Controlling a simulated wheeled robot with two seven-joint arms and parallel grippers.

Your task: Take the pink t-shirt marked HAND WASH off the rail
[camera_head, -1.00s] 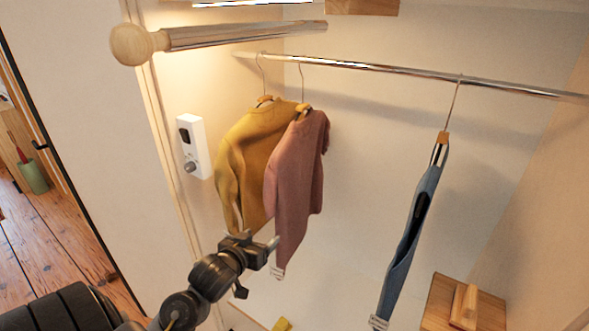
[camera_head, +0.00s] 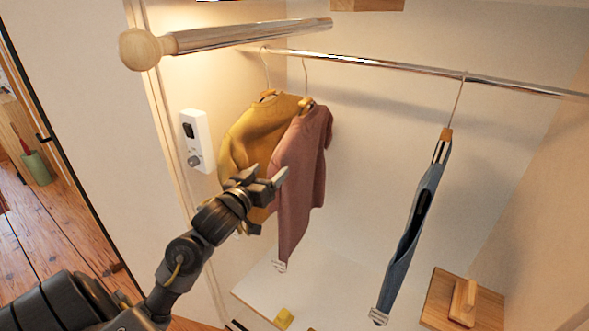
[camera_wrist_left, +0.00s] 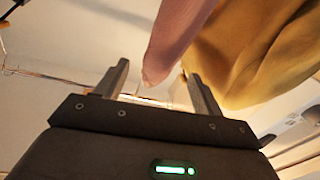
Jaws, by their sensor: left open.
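The pink t-shirt (camera_head: 299,177) hangs on a hanger from the metal rail (camera_head: 400,66), in front of and partly over a yellow top. A small white tag shows at its lower hem; I cannot read it. My left gripper (camera_head: 276,180) is in front of the two garments at about mid-height, its fingers pointing toward the pink shirt. In the left wrist view the left gripper (camera_wrist_left: 158,92) is open, with the pink shirt's sleeve (camera_wrist_left: 168,45) hanging near and partly between the fingers. Contact cannot be told. My right gripper is not in view.
The yellow top (camera_head: 246,140) hangs close behind and left of the pink shirt. A blue garment (camera_head: 417,225) hangs farther right. A wooden-ended pole (camera_head: 240,38) juts across above. A white box (camera_head: 196,140) is on the left wall. Free space lies between pink and blue garments.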

